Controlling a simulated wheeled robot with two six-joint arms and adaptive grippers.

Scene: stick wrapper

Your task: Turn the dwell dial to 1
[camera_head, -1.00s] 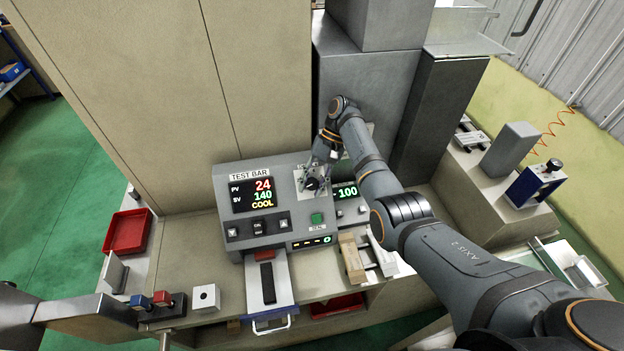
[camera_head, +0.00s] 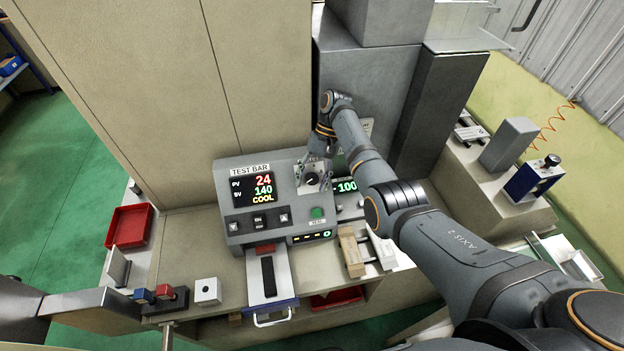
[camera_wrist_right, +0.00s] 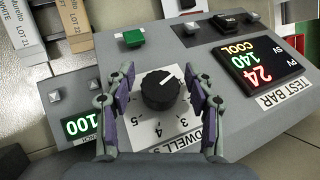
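The dwell dial (camera_head: 312,179) is a black round knob on a pale plate at the right of the grey TEST BAR panel (camera_head: 290,195). In the right wrist view the dial (camera_wrist_right: 160,91) appears upside down, with its white pointer mark toward the picture's upper right. Numbers including 3, 4 and 5 show along its lower side; finger and plate edges leave the 1 unclear. My right gripper (camera_wrist_right: 165,92) is open, one finger on each side of the dial with small gaps. It also shows in the head view (camera_head: 313,174). My left gripper is out of view.
The panel has displays reading 24, 140 COOL and 100, and a green button (camera_head: 317,212) near the dial. A red tray (camera_head: 129,228) lies at left. A small white block (camera_head: 207,291) and wooden blocks (camera_head: 351,252) stand on the bench.

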